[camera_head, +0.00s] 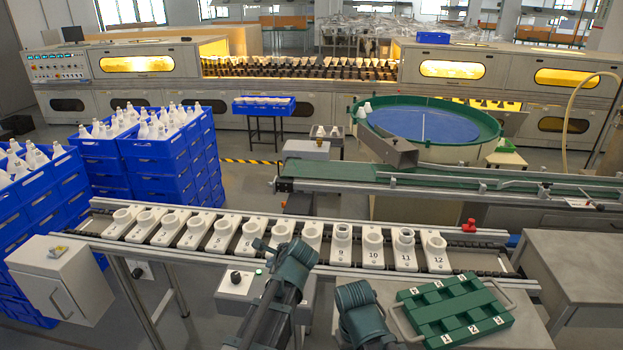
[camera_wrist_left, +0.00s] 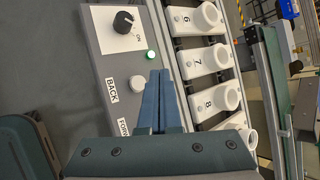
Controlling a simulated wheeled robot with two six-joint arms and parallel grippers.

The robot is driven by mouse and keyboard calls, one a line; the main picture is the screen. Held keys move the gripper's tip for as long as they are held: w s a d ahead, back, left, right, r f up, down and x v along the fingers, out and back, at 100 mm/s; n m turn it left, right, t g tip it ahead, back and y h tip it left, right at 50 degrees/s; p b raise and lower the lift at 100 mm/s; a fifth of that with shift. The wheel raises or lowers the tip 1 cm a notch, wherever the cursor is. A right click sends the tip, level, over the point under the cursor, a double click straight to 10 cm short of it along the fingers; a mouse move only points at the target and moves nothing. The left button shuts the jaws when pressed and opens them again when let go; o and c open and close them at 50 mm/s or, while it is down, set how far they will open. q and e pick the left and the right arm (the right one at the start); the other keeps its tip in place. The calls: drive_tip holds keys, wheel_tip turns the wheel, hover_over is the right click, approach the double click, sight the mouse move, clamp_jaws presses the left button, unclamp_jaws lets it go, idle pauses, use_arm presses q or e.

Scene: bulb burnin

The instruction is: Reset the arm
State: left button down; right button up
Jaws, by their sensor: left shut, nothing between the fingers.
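My left gripper (camera_head: 262,246) is in front of the conveyor's near edge, beside the control box (camera_head: 240,284). In the left wrist view its two blue fingers (camera_wrist_left: 160,82) lie side by side, shut and empty. They point along the gap between the control box's panel (camera_wrist_left: 107,55) and the numbered holders (camera_wrist_left: 208,60), apparently above them. My right arm (camera_head: 360,312) shows as a teal link at the lower middle; its gripper is not visible.
White numbered holders (camera_head: 375,250) line the conveyor in a row. A green numbered tray (camera_head: 455,310) lies on the table at the lower right. Blue crates (camera_head: 160,160) of bulbs stack at left. A grey cabinet (camera_head: 62,275) stands front left.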

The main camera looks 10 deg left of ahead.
use_arm(q)
drive_tip(key=s+d+n+g+h+p, duration=0.1)
drive_tip(key=s+d+n+g, duration=0.1)
drive_tip(key=s+d+n, duration=0.2)
drive_tip(key=s+d+n+g+h+p, duration=0.2)
drive_tip(key=s+d+n, duration=0.2)
drive_tip(key=s, duration=0.7)
drive_tip(key=s+d+f+n+g+h+p, duration=0.1)
drive_tip(key=s+d+n+g+p, duration=0.1)
drive_tip(key=s+n, duration=0.5)
drive_tip(key=shift+s+d+g+h, duration=0.3)
drive_tip(key=shift+s+d+g, duration=0.25)
drive_tip(key=shift+d, duration=0.55)
idle(0.6)
